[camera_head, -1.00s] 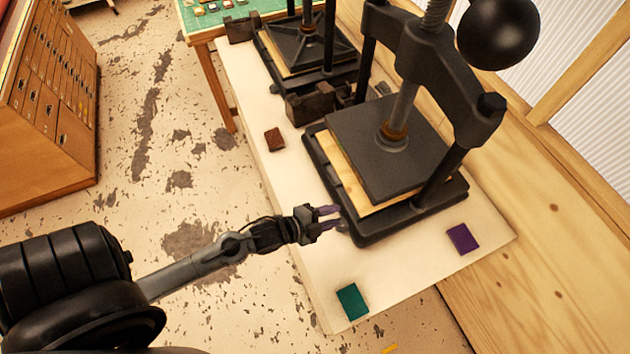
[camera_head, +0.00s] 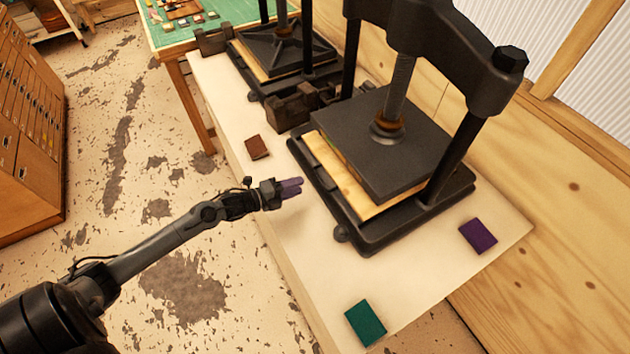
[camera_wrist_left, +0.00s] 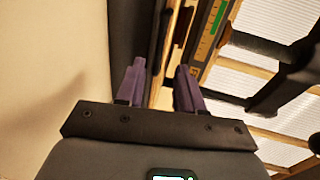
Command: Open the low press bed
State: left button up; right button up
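The near press has a dark bed (camera_head: 370,238) on a pale bench top, with a wooden board (camera_head: 345,183) on it. A black platen (camera_head: 385,150) lies over the board, with a spindle (camera_head: 398,85) rising from it to the crosshead. A second press (camera_head: 285,50) stands farther back. I cannot tell which is the low one. My left gripper (camera_head: 292,187) is beside the near bed's left edge, apparently a little apart from it. In the left wrist view its purple fingers (camera_wrist_left: 160,78) are spread with nothing held between them. My right gripper is not in view.
On the bench top (camera_head: 310,240) lie a brown block (camera_head: 256,147), a purple block (camera_head: 478,237) and a green block (camera_head: 366,323). Dark metal pieces (camera_head: 298,105) sit between the presses. A green-topped table (camera_head: 225,15) stands behind. Open floor lies left.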

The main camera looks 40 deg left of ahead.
pick_arm(q)
jog(key=shift+x, duration=3.8)
jog(key=shift+c, duration=0.5)
grip_shut()
